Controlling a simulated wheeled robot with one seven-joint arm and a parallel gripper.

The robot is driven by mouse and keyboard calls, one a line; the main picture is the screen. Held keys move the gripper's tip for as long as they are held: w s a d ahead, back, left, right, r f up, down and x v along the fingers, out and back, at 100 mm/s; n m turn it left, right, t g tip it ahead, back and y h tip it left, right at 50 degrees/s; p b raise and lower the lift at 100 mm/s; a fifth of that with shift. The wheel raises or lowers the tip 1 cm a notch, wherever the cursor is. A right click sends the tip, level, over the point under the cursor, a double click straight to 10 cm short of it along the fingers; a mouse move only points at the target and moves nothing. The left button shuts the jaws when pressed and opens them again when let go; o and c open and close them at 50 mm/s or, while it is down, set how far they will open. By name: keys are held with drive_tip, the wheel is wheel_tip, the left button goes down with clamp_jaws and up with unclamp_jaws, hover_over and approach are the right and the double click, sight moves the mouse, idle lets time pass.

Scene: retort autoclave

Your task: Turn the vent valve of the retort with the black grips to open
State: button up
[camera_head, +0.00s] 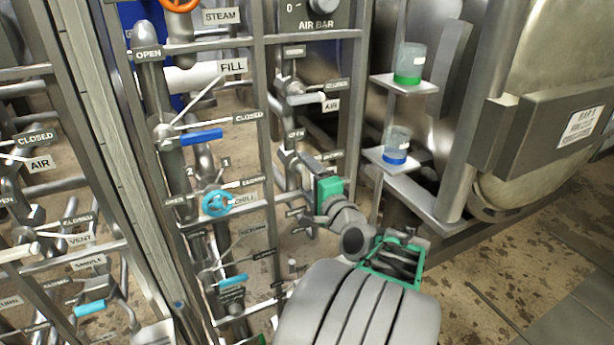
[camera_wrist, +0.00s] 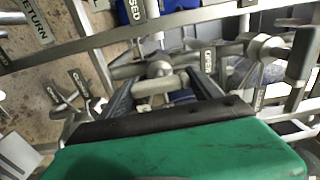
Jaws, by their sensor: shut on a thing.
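My gripper (camera_head: 318,181) reaches the right-hand pipe rack from below, its green body close to a valve with OPEN and CLOSED tags (camera_head: 332,155). In the wrist view my gripper (camera_wrist: 162,84) has its two dark fingers on either side of a pale metal valve handle (camera_wrist: 155,87) and is shut on it. A CLOSED tag (camera_wrist: 208,58) stands just beyond the fingers. The gripper hides this valve's name label and most of its handle in the head view. I cannot make out black grips.
The AIR lever (camera_head: 307,99) is just above my gripper. A blue FILL lever (camera_head: 202,137) and a cyan CHILL handwheel (camera_head: 217,203) are to its left. Shelves with a green-based jar (camera_head: 409,64) and a blue-based jar (camera_head: 396,147) stand right, beside the large steel retort (camera_head: 540,100).

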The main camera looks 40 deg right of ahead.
drive_tip(key=o, duration=1.4)
drive_tip(key=p+v, duration=0.1)
drive_tip(key=v, duration=0.6)
drive_tip(key=shift+s+a+p, duration=0.15)
drive_tip(key=shift+s+p, duration=0.2)
drive_tip(key=shift+s, duration=0.05)
